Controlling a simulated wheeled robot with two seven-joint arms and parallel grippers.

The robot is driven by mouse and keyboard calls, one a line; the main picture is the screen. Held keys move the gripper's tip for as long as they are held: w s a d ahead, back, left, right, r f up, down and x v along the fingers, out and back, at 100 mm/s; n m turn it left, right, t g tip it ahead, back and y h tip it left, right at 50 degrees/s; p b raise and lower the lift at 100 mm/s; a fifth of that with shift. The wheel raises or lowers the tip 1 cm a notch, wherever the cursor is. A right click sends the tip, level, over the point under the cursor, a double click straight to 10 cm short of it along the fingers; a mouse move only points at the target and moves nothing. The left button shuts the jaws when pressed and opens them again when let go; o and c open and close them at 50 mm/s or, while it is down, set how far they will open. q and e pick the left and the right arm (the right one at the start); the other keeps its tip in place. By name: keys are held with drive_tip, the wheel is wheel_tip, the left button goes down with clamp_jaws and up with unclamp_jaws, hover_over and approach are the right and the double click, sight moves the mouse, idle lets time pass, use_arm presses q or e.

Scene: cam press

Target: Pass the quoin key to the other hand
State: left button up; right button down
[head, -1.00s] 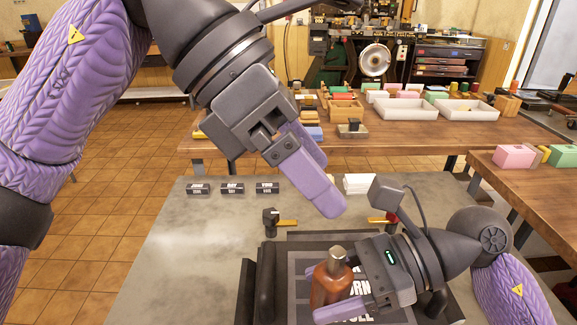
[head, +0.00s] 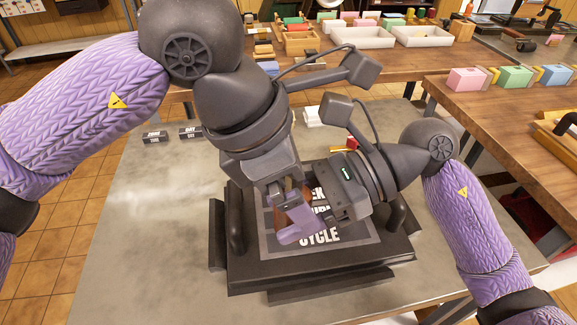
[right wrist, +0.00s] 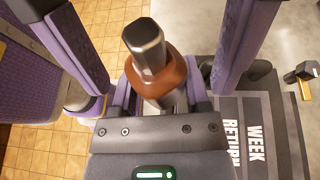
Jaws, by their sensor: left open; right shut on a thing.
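The quoin key (right wrist: 153,60) has a brown handle part and a bare metal six-sided end. It is upright in the right wrist view and mostly hidden behind the grippers in the head view. My right gripper (head: 322,208) is shut on it above the press bed. My left gripper (head: 292,218) has come down over the same spot, open. In the right wrist view its two purple fingers reach in from the top, one on each side of the key, with gaps showing between them and it.
Under both grippers is a dark form (head: 265,275) with white lettering, with raised handles at its sides. Small labelled blocks (head: 155,137) lie on the grey table (head: 150,240) at left. White trays (head: 362,37) and coloured blocks stand on the wooden benches behind and right.

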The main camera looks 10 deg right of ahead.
use_arm(q)
drive_tip(key=shift+c, duration=0.3)
drive_tip(key=c, duration=1.2)
clamp_jaws()
use_arm(e)
unclamp_jaws()
drive_tip(key=shift+d, duration=0.1)
